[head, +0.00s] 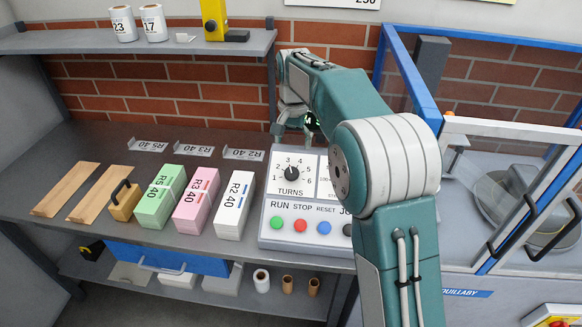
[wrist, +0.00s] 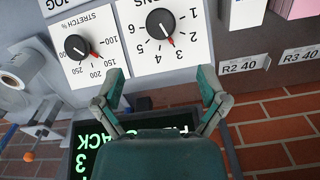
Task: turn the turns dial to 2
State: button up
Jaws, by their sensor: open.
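The turns dial (head: 291,174) is a black round knob on a white plate marked 1 to 6, on the grey control box. It also shows, upside down, in the wrist view (wrist: 160,23). Its red pointer mark is at about 3. My gripper (head: 308,126) is above and behind the box's top in the head view, partly hidden by my arm. In the wrist view my gripper (wrist: 162,84) is open and empty. Its two fingers are spread below the dial in the picture, apart from the knob.
A stretch dial (wrist: 78,47) is beside the turns dial. Coloured buttons (head: 300,225) line the box's lower front. A dark display with green text (wrist: 95,150) is close by my gripper. White, pink and green bundles (head: 235,205) stand left of the box. A blue-framed machine (head: 398,55) stands right.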

aim_at(291, 172)
jog(key=f, duration=0.1)
jog(key=d+f, duration=0.1)
jog(key=f, duration=0.1)
jog(key=shift+s, duration=0.1)
jog(key=f, duration=0.2)
jog(key=a+f, duration=0.1)
jog(key=f, duration=0.1)
jog(key=a+f, duration=0.1)
jog(key=f, duration=0.1)
jog(key=shift+f, duration=0.3)
jog(key=shift+d+f, duration=0.1)
jog(key=shift+f, duration=0.05)
jog(key=shift+d, duration=0.5)
jog(key=shift+a, duration=0.15)
jog(key=c, duration=0.9)
jog(key=shift+a+f, duration=0.1)
jog(key=shift+a, duration=0.1)
jog(key=shift+c, duration=1.1)
